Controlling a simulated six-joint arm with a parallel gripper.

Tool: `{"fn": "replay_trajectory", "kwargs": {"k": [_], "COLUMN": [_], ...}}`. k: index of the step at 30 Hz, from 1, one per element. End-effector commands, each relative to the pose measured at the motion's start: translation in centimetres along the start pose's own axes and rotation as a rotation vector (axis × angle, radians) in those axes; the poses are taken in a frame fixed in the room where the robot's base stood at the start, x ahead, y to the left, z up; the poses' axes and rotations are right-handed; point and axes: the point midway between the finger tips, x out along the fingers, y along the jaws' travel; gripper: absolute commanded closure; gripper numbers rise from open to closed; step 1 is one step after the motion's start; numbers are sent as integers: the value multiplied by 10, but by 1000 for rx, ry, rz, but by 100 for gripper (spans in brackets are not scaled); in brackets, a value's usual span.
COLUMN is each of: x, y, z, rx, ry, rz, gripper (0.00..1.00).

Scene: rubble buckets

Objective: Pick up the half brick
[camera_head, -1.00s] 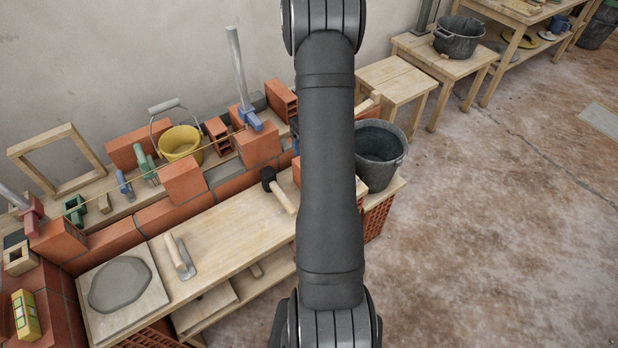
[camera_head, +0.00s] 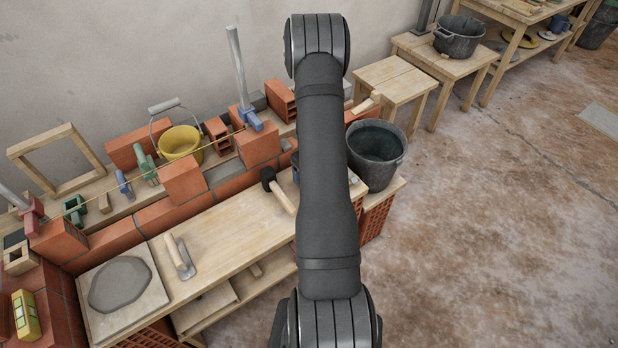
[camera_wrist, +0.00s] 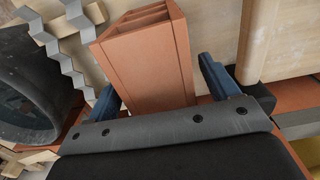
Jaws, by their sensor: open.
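An orange-red hollow brick (camera_wrist: 149,58), which looks like the half brick, fills the middle of the wrist view with its open cells toward the top. My gripper (camera_wrist: 160,90) is open, with one blue finger on each side of this brick. The brick lies between the fingers. I cannot tell whether either finger touches it. In the head view my arm covers the gripper and most of the spot around it, so I cannot pick out this brick there.
A dark bucket (camera_head: 376,156) stands right of my arm; a dark bucket rim (camera_wrist: 35,85) shows at left in the wrist view. A mallet (camera_head: 278,190) and trowel (camera_head: 180,257) lie on the wooden bench (camera_head: 225,235). A yellow bucket (camera_head: 180,146) stands behind.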

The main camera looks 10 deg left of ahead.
Motion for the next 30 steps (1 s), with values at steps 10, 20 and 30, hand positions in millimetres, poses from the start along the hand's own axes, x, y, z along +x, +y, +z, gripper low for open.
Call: {"fn": "replay_trajectory", "kwargs": {"k": [10,20,30], "x": [5,4,-2], "y": [0,0,0], "z": [0,0,-1], "rx": [0,0,0], "ry": [0,1,2], "rz": [0,1,1], "gripper": [36,88,88]}}
